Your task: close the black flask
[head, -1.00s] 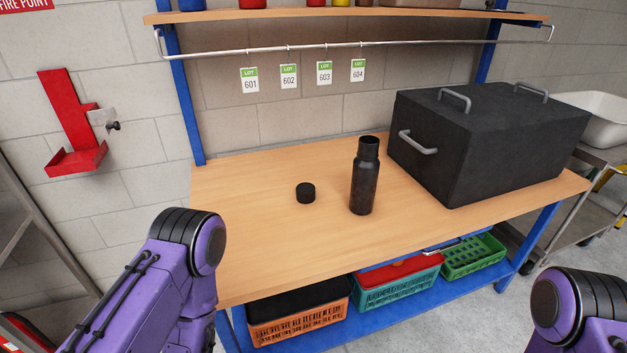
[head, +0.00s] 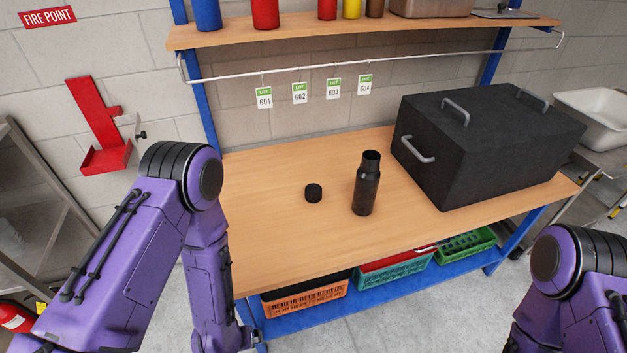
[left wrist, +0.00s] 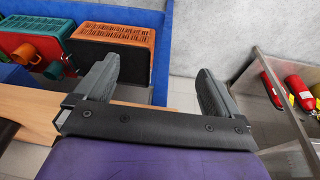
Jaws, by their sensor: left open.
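The black flask (head: 366,184) stands upright on the wooden table with its neck open at the top. A small round black cap (head: 313,192) lies on the table to the left of the flask, apart from it. My left arm comes in at the left of the head view, and its gripper is out of that view. In the left wrist view my left gripper (left wrist: 158,88) is open and empty, with crates and grey floor beyond its fingers. My right arm shows at the lower right of the head view; its gripper is not visible.
A large black box with handles (head: 487,145) fills the table's right side. The wooden table (head: 275,230) is clear around the cap. Crates (head: 305,298) sit on the blue lower shelf. A rail with lot tags (head: 299,93) and an upper shelf (head: 230,36) run behind. A red wall bracket (head: 98,125) is at left.

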